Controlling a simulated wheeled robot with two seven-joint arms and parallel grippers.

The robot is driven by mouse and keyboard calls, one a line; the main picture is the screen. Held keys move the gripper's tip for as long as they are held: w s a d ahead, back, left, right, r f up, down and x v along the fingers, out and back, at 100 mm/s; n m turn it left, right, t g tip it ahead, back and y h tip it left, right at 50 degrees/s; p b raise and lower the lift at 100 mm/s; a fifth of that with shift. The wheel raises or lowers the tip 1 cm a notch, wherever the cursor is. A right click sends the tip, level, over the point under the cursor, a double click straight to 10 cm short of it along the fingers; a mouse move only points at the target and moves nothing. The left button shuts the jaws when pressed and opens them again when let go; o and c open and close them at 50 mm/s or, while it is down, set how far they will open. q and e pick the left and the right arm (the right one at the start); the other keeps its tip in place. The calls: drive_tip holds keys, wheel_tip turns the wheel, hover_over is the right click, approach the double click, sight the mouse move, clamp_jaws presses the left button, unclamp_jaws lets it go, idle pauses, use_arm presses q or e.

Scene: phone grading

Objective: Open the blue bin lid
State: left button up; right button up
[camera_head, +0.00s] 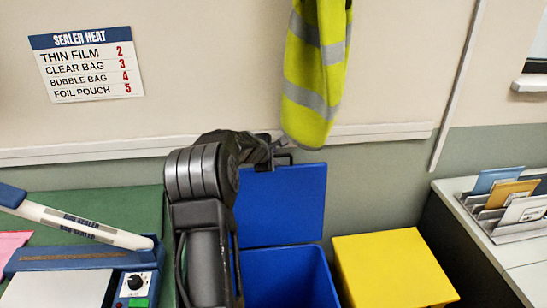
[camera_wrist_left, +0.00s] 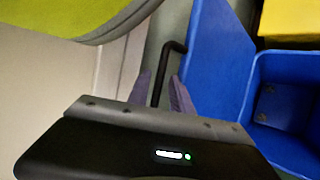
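The blue bin (camera_head: 290,278) stands open below the wall, and its inside shows. Its blue lid (camera_head: 285,205) is raised upright at the back, near the wall. A black handle (camera_head: 284,157) is at the lid's top edge. My left gripper (camera_head: 264,146) is at this handle, partly hidden by my arm. In the left wrist view, the black handle bar (camera_wrist_left: 160,75) lies between the two spread purple-grey fingers, with gaps beside it. The raised lid (camera_wrist_left: 217,60) and open bin (camera_wrist_left: 290,150) are to the right there. My right gripper is not in view.
A closed yellow bin (camera_head: 392,268) stands right of the blue one. A hi-vis vest (camera_head: 316,75) hangs just above the lid. A green-topped table with a sealer (camera_head: 85,257) is at left. A grey counter with a rack of pouches (camera_head: 505,208) is at right.

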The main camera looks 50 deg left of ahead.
use_arm(q)
drive_tip(key=shift+s+d+f, duration=0.1)
drive_tip(key=shift+s, duration=0.05)
drive_tip(key=v, duration=0.7)
drive_tip(key=shift+s+r, duration=0.15)
drive_tip(key=shift+r, duration=0.2)
